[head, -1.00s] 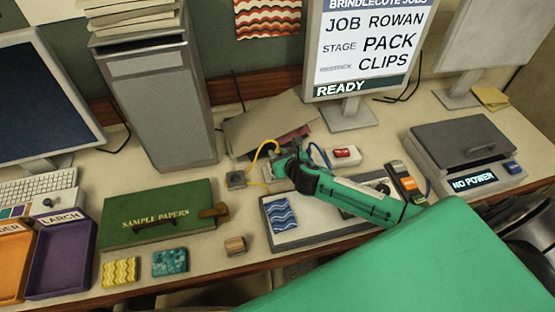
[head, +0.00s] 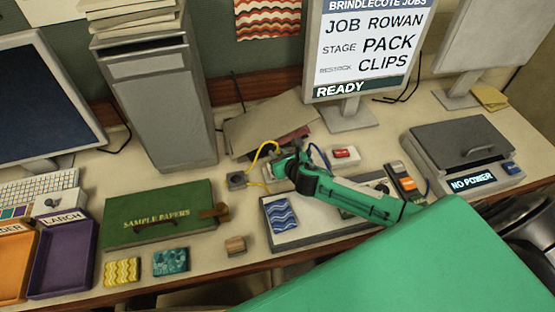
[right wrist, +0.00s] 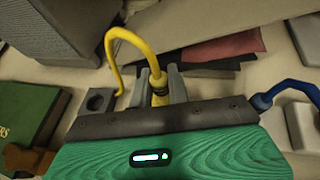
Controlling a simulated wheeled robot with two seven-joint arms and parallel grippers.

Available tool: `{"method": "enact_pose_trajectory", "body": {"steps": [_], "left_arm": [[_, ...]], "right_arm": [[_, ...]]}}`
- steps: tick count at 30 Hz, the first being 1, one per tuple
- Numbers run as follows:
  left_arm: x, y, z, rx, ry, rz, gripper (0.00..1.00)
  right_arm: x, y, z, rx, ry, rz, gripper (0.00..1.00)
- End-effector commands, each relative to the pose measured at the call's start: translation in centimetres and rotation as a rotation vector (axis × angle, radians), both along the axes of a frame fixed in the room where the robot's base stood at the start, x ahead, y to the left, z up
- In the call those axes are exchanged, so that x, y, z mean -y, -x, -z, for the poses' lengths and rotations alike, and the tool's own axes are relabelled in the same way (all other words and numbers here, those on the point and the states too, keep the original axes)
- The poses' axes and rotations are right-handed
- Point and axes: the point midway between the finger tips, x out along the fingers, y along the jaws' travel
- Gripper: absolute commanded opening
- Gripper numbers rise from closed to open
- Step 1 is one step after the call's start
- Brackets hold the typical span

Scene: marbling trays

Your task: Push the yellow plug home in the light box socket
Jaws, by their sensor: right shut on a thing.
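My right gripper (head: 279,168) is shut on the yellow plug, beyond the far edge of the flat pale slab that looks like the light box (head: 285,240). In the right wrist view the yellow plug (right wrist: 159,86) stands between the two grey fingers, and its yellow cable (right wrist: 128,33) arches up and left. The plug's lower end is hidden behind the gripper body, so I cannot tell how it sits to a socket. A small grey block (head: 236,181) with a dark round opening lies left of the gripper, apart from it. My left gripper is not in view.
A blue cable (head: 318,152) and a white block with a red button (head: 345,156) are right of the gripper. Loose papers (head: 265,125) lie behind. A green sample box (head: 130,237) and small wooden block (head: 235,246) stand left. A scale (head: 465,145) is far right.

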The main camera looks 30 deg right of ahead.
Motion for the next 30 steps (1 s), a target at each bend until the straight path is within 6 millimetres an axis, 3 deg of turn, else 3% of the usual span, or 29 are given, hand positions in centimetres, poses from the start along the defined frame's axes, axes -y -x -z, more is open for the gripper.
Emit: {"method": "enact_pose_trajectory", "body": {"steps": [30], "left_arm": [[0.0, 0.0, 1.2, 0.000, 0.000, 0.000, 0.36]], "right_arm": [[0.0, 0.0, 1.7, 0.001, -0.001, 0.000, 0.00]]}}
